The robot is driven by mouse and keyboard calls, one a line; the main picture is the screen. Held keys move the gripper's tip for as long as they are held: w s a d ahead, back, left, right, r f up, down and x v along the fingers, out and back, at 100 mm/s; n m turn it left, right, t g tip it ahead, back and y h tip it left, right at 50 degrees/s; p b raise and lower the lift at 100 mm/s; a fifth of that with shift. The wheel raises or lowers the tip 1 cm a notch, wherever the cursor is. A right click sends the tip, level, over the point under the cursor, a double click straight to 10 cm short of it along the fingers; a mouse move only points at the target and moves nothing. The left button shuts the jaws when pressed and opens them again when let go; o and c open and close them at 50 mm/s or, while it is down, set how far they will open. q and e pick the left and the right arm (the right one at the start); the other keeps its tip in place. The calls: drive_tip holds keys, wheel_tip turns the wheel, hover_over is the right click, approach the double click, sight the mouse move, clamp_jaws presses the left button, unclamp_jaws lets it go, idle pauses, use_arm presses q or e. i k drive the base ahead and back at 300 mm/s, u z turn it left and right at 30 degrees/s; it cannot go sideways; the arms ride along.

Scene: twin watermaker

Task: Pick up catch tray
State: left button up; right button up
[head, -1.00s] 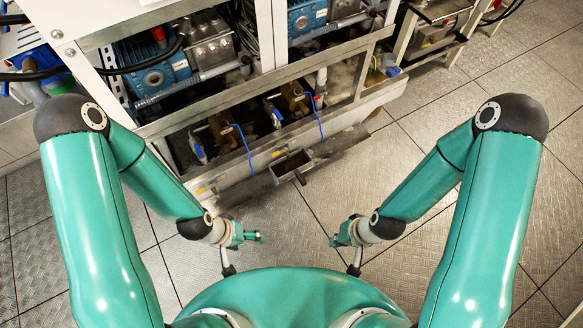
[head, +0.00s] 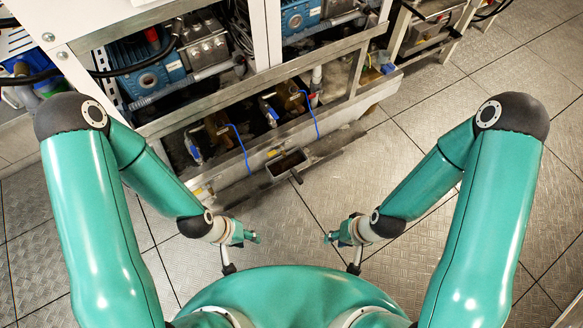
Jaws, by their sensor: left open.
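A small grey rectangular open-topped tray with a short handle, which looks like the catch tray (head: 273,172), sits at the front of the machine's base frame, close to the floor. My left gripper (head: 256,238) is open and empty, below and to the left of the tray in the head view, apart from it. My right gripper (head: 329,238) is below and to the right of the tray, also apart from it. It looks empty, but its fingers are too small to read clearly.
The machine's white and steel frame (head: 260,75) stands ahead, with blue motors (head: 152,80), blue-handled valves and blue hoses (head: 240,148) inside. A dark wet patch (head: 338,145) lies by the tray. The tiled metal floor (head: 430,130) is clear to the right.

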sight(279, 168)
drive_tip(key=u, duration=0.85)
drive_tip(key=i, duration=0.15)
drive_tip(key=z, duration=2.8)
drive_tip(key=k, duration=1.95)
drive_tip(key=z, duration=2.3)
drive_tip(key=i, duration=0.1)
drive_tip(key=u, duration=3.95)
drive_tip(key=i, duration=1.05)
drive_tip(key=z, duration=0.05)
